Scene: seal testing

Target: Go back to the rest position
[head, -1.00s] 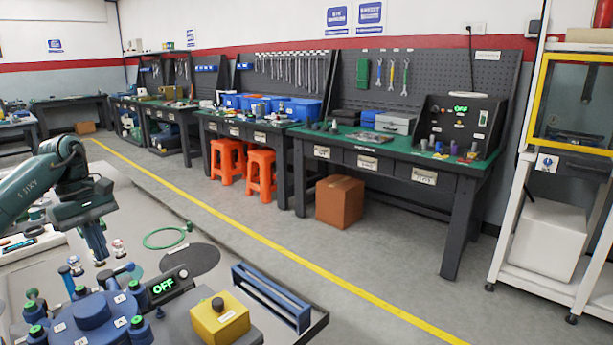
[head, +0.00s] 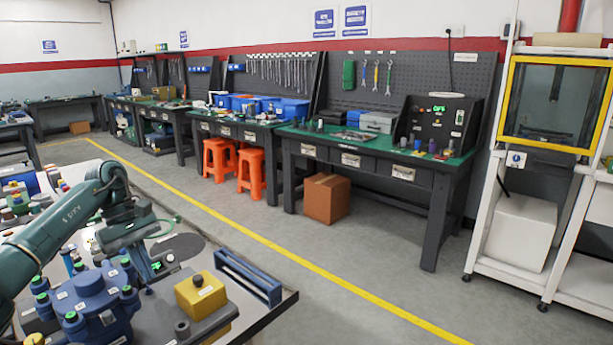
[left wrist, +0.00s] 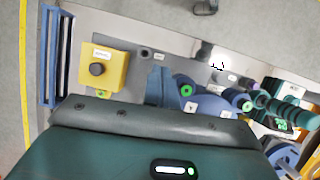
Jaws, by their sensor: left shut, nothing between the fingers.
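My left arm comes in from the left in the head view. Its gripper (head: 148,268) hangs over the near bench, behind the blue valve-like fixture (head: 92,300) and left of the yellow button box (head: 200,292). The left gripper is shut and empty; its fingertips are hard to make out against the bench items. In the left wrist view, the dark hand body fills the bottom, and the yellow box (left wrist: 105,70) with its black button lies beyond it at upper left. My right gripper is in neither view.
A blue rail frame (head: 248,277) stands at the bench's right edge; it also shows in the left wrist view (left wrist: 52,60). Several green-capped blue posts surround the fixture.

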